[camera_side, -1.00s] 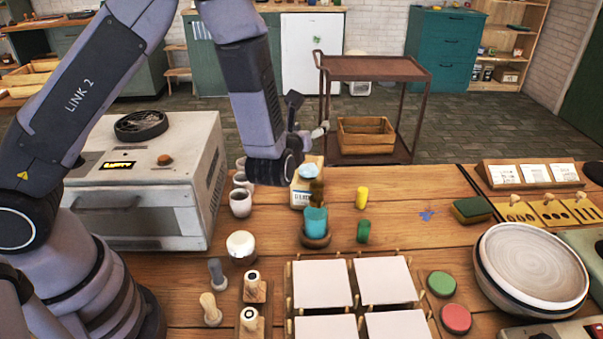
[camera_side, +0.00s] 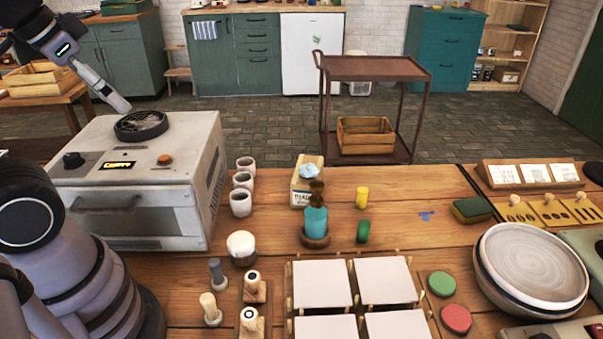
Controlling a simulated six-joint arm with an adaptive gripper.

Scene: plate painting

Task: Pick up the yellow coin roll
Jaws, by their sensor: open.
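The yellow coin roll (camera_side: 361,197) stands upright on the wooden table, right of the box with the pale blue top. A green roll (camera_side: 363,231) stands just in front of it, apart from it. My gripper (camera_side: 118,100) is at the upper left, above the white oven, far from the yellow roll. It is open and nothing shows in it. The view shows it from the side, so the gap between its fingers is hard to see.
A teal bottle (camera_side: 315,221) in a brown dish and a box (camera_side: 306,182) stand left of the rolls. White tiles (camera_side: 321,284) on a pegged rack lie in front. A sponge (camera_side: 472,210) and a large plate (camera_side: 532,263) are to the right. Bare table surrounds the rolls.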

